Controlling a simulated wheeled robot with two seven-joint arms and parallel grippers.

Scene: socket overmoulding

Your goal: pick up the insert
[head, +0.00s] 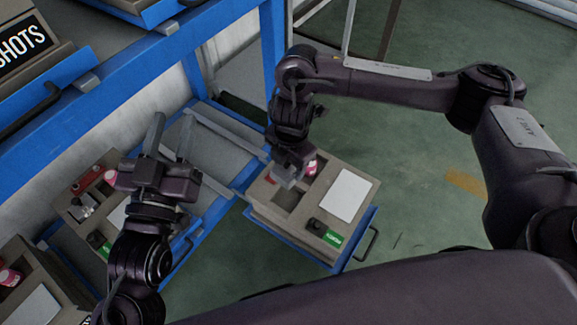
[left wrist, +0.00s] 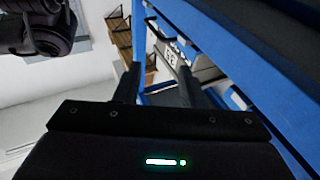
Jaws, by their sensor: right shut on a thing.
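My right gripper (head: 287,178) points down into the kit tray (head: 262,212) at the middle of the head view. It is shut on a small grey metal piece, which appears to be the insert; the fingers mostly hide it, and I cannot tell whether it still touches the tray. A similar silver piece (head: 83,207) sits in another tray at the left. My left gripper (head: 172,125) is open and empty, fingers pointing up and away, above the blue-edged shelf. Its spread fingers also show in the left wrist view (left wrist: 157,80).
The kit tray holds a red-and-white part (head: 310,167), a white card (head: 345,195), a black knob (head: 317,226) and a green label (head: 333,239). A blue rack (head: 130,85) with bins stands at the upper left. Green floor (head: 420,190) is open to the right.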

